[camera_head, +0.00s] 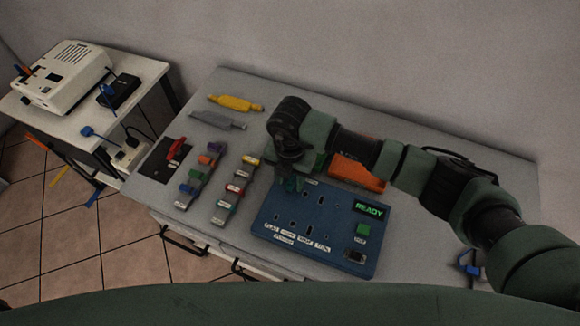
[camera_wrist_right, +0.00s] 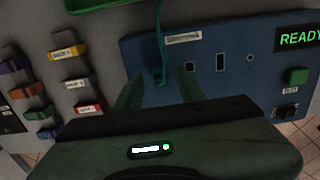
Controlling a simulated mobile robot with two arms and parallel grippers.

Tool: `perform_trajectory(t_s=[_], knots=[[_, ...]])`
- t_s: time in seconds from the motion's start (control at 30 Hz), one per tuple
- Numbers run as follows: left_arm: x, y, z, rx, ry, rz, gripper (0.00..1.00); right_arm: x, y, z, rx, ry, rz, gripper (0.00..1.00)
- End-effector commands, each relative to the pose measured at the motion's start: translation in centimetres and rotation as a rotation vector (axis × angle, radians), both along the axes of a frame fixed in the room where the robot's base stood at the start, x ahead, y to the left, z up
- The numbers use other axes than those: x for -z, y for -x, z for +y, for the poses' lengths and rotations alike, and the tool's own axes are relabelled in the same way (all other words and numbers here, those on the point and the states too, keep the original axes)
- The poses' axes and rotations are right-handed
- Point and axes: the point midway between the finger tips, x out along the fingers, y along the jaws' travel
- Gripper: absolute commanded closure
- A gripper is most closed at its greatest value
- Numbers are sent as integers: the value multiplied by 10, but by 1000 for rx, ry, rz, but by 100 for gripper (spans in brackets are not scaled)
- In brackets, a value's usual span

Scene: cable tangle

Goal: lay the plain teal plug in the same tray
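My right gripper (camera_head: 291,186) is over the upper left of the blue panel (camera_head: 275,215). In the right wrist view its two fingers (camera_wrist_right: 160,92) stand apart. A thin teal cord (camera_wrist_right: 159,45) runs down between them and ends in a small bent tip near the panel. I cannot tell whether that tip is the teal plug, and neither finger clearly touches it. A green tray (camera_wrist_right: 100,4) shows at the top edge of the right wrist view; in the head view it is mostly hidden behind my right arm. An orange tray (camera_head: 357,174) lies behind the panel. My left gripper is not in view.
Two racks of coloured plugs (camera_head: 199,177) (camera_head: 236,190) stand left of the panel. A yellow piece (camera_head: 235,103) and a grey piece (camera_head: 217,120) lie at the back. The panel's display (camera_head: 369,209) reads READY. A side table (camera_head: 75,118) with a white device stands left.

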Motion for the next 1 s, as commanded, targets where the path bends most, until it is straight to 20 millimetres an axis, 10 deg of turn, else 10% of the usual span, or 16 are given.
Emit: perform_trajectory(t_s=[0.43,0.6,1.0], knots=[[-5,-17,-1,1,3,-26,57,15,0,0,-1,0,-1,60],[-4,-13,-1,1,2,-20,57,15,0,0,-1,0,-1,100],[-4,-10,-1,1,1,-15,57,14,0,0,-1,-1,-1,100]])
